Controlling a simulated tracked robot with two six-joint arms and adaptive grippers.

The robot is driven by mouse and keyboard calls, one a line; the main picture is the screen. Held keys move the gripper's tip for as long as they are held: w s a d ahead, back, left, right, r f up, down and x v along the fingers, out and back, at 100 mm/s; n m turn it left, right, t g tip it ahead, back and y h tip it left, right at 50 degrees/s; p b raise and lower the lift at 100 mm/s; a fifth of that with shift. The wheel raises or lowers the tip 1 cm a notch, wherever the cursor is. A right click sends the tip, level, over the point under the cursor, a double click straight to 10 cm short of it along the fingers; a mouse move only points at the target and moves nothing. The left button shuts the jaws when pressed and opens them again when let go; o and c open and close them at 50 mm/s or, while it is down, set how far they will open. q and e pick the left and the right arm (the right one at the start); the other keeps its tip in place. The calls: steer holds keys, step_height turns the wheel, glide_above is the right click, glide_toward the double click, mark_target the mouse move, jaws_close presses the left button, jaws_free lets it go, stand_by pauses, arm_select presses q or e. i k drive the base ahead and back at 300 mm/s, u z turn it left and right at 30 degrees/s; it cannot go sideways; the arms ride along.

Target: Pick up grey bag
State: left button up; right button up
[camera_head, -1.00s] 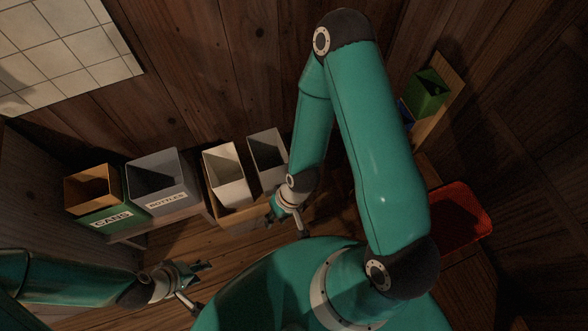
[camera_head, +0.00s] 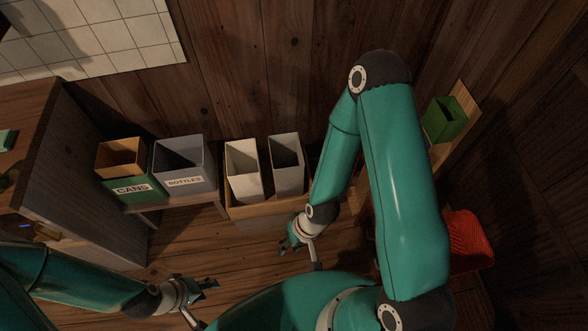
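I cannot make out a grey bag for certain in the head view. A grey bin (camera_head: 190,183) labelled BOTTLES stands at the left, and a pale grey bin (camera_head: 288,177) stands to its right, beside a cream bin (camera_head: 243,185). My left gripper (camera_head: 211,288) is low over the floor, in front of the bins; its fingers look apart with nothing between them. My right gripper (camera_head: 288,245) points down in front of the pale bins. It is small and dark, so its finger opening is unclear, and I see nothing held in it.
A green bin (camera_head: 128,188) labelled CANS stands left of the BOTTLES bin on a low bench. A wooden cabinet (camera_head: 75,170) stands at the far left. A red basket (camera_head: 468,238) and a small green box (camera_head: 444,122) are at the right. Bare floor (camera_head: 185,255) lies before the bins.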

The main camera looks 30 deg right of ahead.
mark_target(288, 163)
steer(key=u, duration=0.05)
steer(key=i, duration=0.9)
steer(key=z, duration=0.2)
steer(key=k, duration=0.85)
steer(key=u, duration=0.2)
steer(key=i, duration=0.9)
steer(key=z, duration=0.1)
